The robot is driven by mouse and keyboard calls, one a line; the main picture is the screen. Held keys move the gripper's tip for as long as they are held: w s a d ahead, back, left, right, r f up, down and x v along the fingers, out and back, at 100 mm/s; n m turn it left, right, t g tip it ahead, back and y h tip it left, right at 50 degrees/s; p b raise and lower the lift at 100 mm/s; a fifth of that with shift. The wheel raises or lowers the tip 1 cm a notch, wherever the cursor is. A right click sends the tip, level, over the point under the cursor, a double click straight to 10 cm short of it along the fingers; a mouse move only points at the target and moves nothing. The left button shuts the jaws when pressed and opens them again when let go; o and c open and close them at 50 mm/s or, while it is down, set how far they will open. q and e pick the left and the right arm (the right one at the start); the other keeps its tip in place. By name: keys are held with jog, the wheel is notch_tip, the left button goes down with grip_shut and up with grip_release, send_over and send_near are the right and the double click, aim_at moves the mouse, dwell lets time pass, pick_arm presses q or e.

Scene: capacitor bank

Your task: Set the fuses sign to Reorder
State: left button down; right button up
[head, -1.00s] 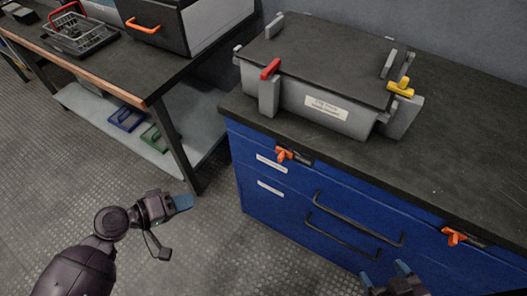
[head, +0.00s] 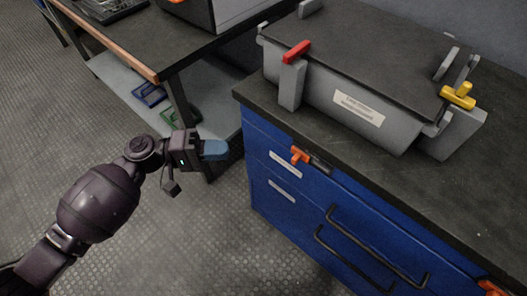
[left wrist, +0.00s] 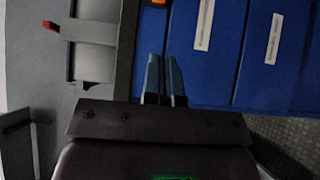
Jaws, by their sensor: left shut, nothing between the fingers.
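No sign that I can read as the fuses sign shows. The blue drawer cabinet (head: 262,205) carries two white labels, an upper one (head: 286,164) and a lower one (head: 281,191), their print too small to read. Both labels also show in the left wrist view, the upper (left wrist: 204,25) and the lower (left wrist: 274,38). My left gripper (head: 215,150) is shut and empty, left of the cabinet front and apart from it in the head view. In the left wrist view its blue fingers (left wrist: 163,78) lie together, pointing at the cabinet. My right gripper is out of view.
A grey lidded case (head: 345,85) with a red lever (head: 296,52) and a yellow handle (head: 458,96) stands on the dark worktop. An orange latch (head: 300,155) and black drawer handles (head: 360,240) jut from the cabinet. A workbench (head: 130,45) stands left.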

pick_arm(q)
send_near(295, 154)
jog(key=w+d, duration=0.2)
jog(key=d, duration=0.1)
jog(key=s+d, duration=0.1)
jog(key=d, duration=0.1)
jog(key=shift+s+d+r, duration=0.1)
jog(key=shift+d, duration=0.05)
jog(key=shift+s+d, duration=0.35)
jog(key=shift+d, duration=0.15)
jog(key=shift+s+d, duration=0.85)
jog(key=shift+d, duration=0.25)
jog(key=shift+s+d, duration=0.8)
jog(key=shift+d, duration=0.3)
